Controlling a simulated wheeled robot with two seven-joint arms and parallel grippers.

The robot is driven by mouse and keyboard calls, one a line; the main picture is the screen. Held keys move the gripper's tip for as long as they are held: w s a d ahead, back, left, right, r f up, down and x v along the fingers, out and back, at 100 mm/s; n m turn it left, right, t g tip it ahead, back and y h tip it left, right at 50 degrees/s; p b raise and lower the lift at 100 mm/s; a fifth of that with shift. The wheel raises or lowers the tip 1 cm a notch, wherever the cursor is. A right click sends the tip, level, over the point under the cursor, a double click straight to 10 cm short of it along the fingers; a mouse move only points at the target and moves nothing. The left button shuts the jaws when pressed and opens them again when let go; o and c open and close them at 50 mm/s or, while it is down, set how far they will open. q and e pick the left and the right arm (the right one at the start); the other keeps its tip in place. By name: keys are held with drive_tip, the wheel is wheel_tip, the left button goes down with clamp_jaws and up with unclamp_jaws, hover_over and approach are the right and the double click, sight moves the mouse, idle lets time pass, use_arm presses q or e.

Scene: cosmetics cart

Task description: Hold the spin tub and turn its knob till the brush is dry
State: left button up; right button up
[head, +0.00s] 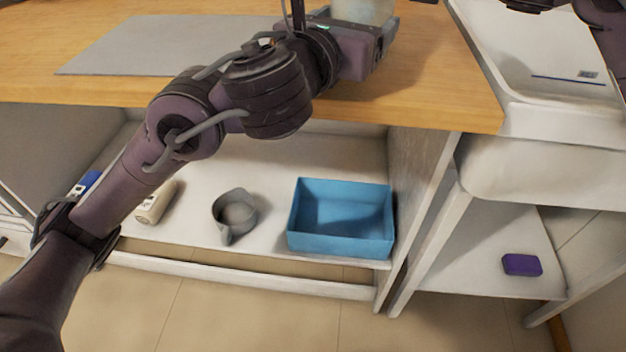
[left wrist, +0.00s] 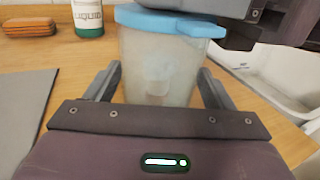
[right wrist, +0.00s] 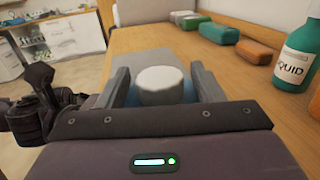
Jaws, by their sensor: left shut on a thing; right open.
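The spin tub is a clear, cloudy container (left wrist: 158,75) with a blue lid (left wrist: 165,21), upright on the wooden top. The round white knob (right wrist: 162,84) stands between the fingers of my right gripper (right wrist: 160,80), which is open with a finger on either side. I cannot tell whether the fingers touch it. A pale shape shows dimly inside the tub; I cannot make out the brush.
A grey mat (head: 130,45) lies left of the tub. A green bottle (right wrist: 298,58) and several coloured blocks stand behind. A white basin (head: 545,75) is to the right. The shelf below holds a blue bin (head: 340,243) and a grey jug (head: 234,212); a purple block (head: 522,265) lies further right.

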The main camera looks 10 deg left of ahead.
drive_tip(key=shift+m+t+h, duration=0.4)
drive_tip(key=shift+m+t, duration=0.4)
drive_tip(key=shift+t, duration=0.4)
drive_tip(key=s+v, duration=0.1)
drive_tip(key=v, duration=1.1)
drive_tip(key=s+a+f+n+g+y, duration=0.2)
drive_tip(key=s+a+f+n+g, duration=0.3)
drive_tip(key=s, duration=0.5)
drive_tip(key=s+a+f+n+g+y, duration=0.2)
drive_tip(key=s+a+f+n+g, duration=0.3)
drive_tip(key=s+a+f+g, duration=0.3)
drive_tip(key=shift+s+a+f, duration=0.25)
drive_tip(key=shift+s+a, duration=0.35)
drive_tip(key=shift+s, duration=1.2)
